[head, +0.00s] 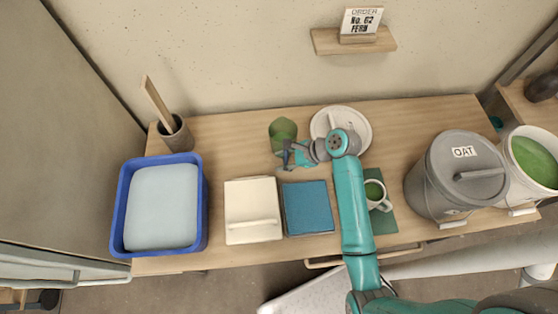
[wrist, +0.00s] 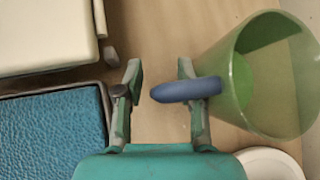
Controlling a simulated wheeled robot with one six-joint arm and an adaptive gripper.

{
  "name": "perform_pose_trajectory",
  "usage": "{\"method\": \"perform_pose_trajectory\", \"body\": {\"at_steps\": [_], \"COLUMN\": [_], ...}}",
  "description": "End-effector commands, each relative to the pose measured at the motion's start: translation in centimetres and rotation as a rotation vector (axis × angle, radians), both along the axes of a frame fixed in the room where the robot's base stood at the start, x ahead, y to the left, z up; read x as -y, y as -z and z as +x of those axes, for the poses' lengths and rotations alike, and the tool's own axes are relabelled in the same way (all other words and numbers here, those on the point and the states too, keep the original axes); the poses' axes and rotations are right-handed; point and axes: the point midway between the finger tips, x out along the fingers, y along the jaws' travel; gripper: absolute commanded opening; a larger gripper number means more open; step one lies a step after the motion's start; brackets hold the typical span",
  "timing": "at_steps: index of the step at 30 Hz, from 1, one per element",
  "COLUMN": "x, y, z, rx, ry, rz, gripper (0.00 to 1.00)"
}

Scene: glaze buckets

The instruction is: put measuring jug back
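The measuring jug (head: 283,130) is a see-through green vessel at the back middle of the table, left of the white plate. In the wrist view the jug (wrist: 270,75) fills the right side, and its blue handle (wrist: 172,90) points left. My gripper (head: 292,156) is at the jug's near side. In the wrist view my gripper (wrist: 160,92) is open. The handle's end reaches into the gap between the fingers and overlaps the right finger. The left finger is apart from it. I cannot tell whether the right finger touches the handle.
A white plate (head: 359,117) lies right of the jug. In front are a cream lidded box (head: 250,205), a blue pad (head: 308,208) and a mug (head: 384,204) of green glaze. A blue tub (head: 117,215) stands left; the OAT bucket (head: 430,185) and an open green-glaze bucket (head: 515,185) stand right.

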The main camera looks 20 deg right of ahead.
Motion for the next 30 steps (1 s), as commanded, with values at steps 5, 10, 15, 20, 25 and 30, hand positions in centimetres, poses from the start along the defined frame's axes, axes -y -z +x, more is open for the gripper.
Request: {"method": "perform_pose_trajectory", "body": {"at_steps": [5,10,15,20,25,30], "x": [2.2,4.0,5.2,5.7,5.7,5.7], "y": [-2.7,-5.0,-6.5,-7.2,-7.2,-7.2], "z": [-1.4,-2.8,-3.7,-4.1,-4.2,-4.2], "rx": [0.004,0.004,0.002,0.002,0.001,0.001], "ry": [0.004,0.004,0.003,0.001,0.000,0.000], "rz": [-0.002,-0.001,-0.002,-0.001,-0.001,-0.001], "gripper": [0.39,0.39,0.39,0.39,0.39,0.39]}}
